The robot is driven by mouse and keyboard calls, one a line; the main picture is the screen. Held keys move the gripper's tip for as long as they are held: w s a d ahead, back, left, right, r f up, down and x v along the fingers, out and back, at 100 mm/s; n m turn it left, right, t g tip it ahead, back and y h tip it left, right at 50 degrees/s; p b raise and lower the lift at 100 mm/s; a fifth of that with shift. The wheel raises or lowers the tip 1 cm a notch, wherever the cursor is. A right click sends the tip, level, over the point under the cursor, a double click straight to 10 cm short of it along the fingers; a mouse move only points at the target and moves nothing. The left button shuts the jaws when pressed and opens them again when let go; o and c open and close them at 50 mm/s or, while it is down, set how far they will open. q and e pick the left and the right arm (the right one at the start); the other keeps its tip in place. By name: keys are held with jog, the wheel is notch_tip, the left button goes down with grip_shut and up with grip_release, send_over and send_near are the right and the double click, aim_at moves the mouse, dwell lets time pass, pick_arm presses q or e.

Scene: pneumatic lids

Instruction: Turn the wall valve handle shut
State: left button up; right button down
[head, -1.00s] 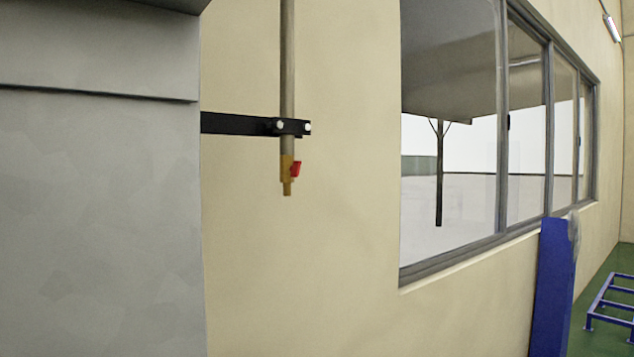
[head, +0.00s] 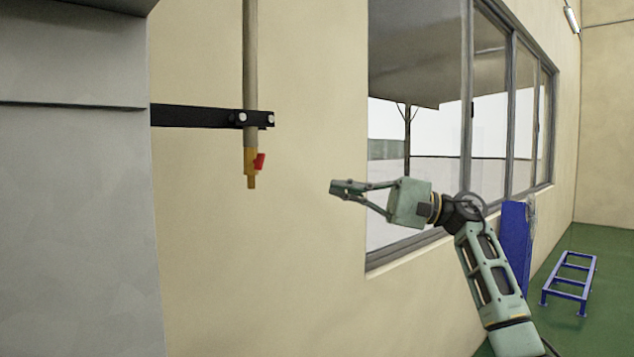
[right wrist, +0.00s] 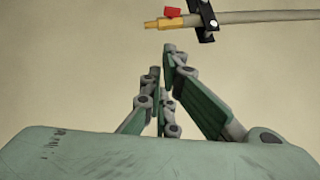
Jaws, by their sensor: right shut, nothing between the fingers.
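The red valve handle (head: 259,161) sits on the right side of a brass valve (head: 250,168) at the lower end of a vertical grey pipe. My right gripper (head: 335,187) points left toward it, shut and empty, to the right of the handle and a little lower, with a clear gap. In the right wrist view the red handle (right wrist: 172,12) and brass valve (right wrist: 165,24) show at the top, beyond the fingertips (right wrist: 160,60), not touching them. My left gripper is not in view.
A black bracket (head: 195,116) clamps the pipe (head: 249,70) to the wall. A grey cabinet (head: 75,200) fills the left side. A framed window (head: 467,130) lies behind my right arm. A blue panel (head: 515,240) and a blue frame (head: 570,282) stand at right.

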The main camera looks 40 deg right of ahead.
aim_at(259, 161)
jog(key=s+a+p+x, duration=0.1)
jog(key=p+x, duration=0.4)
jog(key=x, duration=0.6)
jog(key=shift+s+a+r+p, duration=0.4)
jog(key=shift+a, duration=0.2)
jog(key=shift+w+f, duration=0.1)
jog(key=m+t+b, duration=0.1)
jog(key=b, duration=0.2)
jog(key=a+f+m+t+b, duration=0.1)
jog(key=m+b, duration=0.1)
jog(key=b, duration=0.1)
jog(key=a+m+t+b, duration=0.1)
jog(key=b, duration=0.2)
jog(key=shift+s+f+m+t+y+b, duration=0.15)
jog(key=shift+s+m+t+y+b, duration=0.1)
jog(key=shift+m+t+y+b, duration=0.15)
jog(key=shift+a, duration=0.15)
